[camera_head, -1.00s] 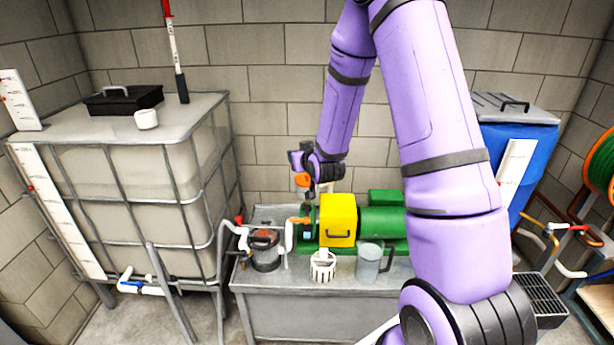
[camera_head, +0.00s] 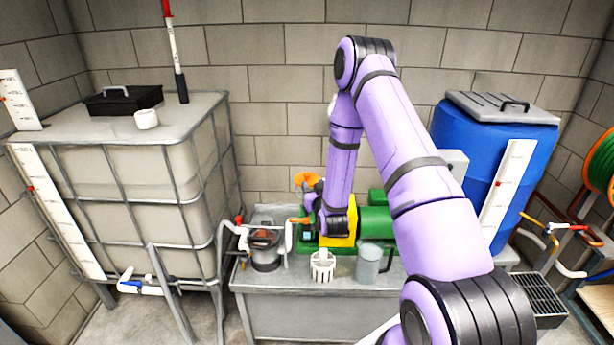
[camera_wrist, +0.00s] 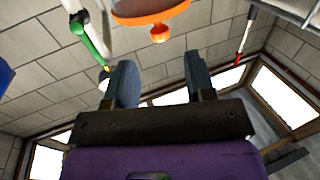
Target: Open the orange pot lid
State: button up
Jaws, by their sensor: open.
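An orange round lid with a small knob (camera_wrist: 152,12) shows at the top of the wrist view, beyond my fingertips. An orange piece (camera_head: 306,180), which looks like the same lid, shows in the head view just above the end of my arm. My gripper (camera_wrist: 160,68) is open, its two dark fingers apart with nothing between them. The lid and knob are apart from the fingers in that picture. In the head view my gripper (camera_head: 310,192) is small and partly hidden by my own wrist. I cannot tell what the lid rests on.
A green pump (camera_head: 376,220) with a yellow cover (camera_head: 341,240) stands on a grey bench (camera_head: 300,318). A clear strainer pot (camera_head: 266,254), a white basket (camera_head: 322,268) and a grey jug (camera_head: 368,265) are near it. A caged tank (camera_head: 120,180) stands left, a blue barrel (camera_head: 460,140) right.

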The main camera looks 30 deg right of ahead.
aim_at(308, 177)
jog(key=x, duration=0.7)
jog(key=shift+w+d, duration=0.15)
jog(key=shift+w, duration=0.25)
grip_shut()
